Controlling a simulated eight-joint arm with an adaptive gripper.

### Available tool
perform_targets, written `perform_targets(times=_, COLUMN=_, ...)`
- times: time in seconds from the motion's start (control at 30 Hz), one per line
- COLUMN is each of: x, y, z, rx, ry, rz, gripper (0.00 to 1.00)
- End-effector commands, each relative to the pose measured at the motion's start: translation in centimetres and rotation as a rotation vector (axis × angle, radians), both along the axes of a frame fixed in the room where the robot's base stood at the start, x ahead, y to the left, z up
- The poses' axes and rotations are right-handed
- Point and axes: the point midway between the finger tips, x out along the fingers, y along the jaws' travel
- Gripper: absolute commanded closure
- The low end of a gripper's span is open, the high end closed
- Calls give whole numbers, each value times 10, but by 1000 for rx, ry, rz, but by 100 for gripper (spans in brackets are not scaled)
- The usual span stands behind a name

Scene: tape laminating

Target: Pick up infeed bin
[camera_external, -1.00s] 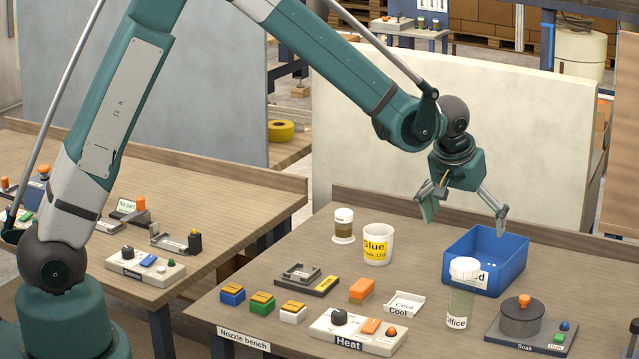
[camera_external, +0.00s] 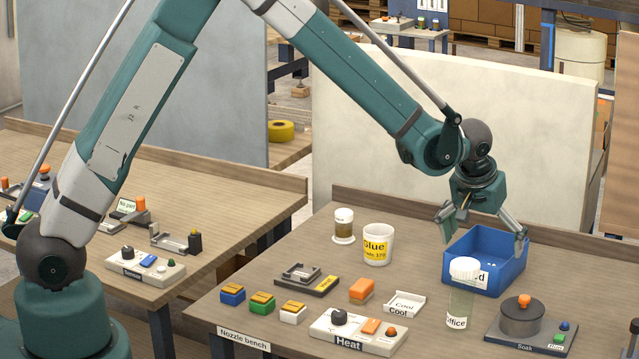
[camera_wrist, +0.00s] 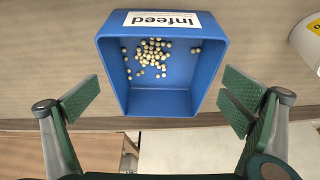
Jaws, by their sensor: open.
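The infeed bin is a blue open-topped box (camera_external: 511,279) at the back right of the nozzle bench. It also shows in the wrist view (camera_wrist: 162,102), with a white "Infeed" label and several small pale beads inside. A clear jar with a white lid partly hides its front in the external view. My gripper (camera_external: 481,223) is open over the bin, with its fingers spread towards the bin's two sides. Contact is not visible.
The white-lidded jar (camera_external: 463,296) stands close in front of the bin. A pot on a "Soak" plate (camera_external: 520,317) sits front right. Bench between cup and bin is clear.

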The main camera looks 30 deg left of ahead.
Motion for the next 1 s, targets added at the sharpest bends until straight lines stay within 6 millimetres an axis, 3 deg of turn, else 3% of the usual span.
perform_targets(times=0.2, x=6, y=-1, z=-13, rx=0, ry=0, rz=0, gripper=0)
perform_targets(times=0.67, x=7, y=-1, z=-16, rx=0, ry=0, rz=0, gripper=0)
perform_targets(times=1.0, x=20, y=-1, z=-42, rx=0, ry=0, rz=1, gripper=0)
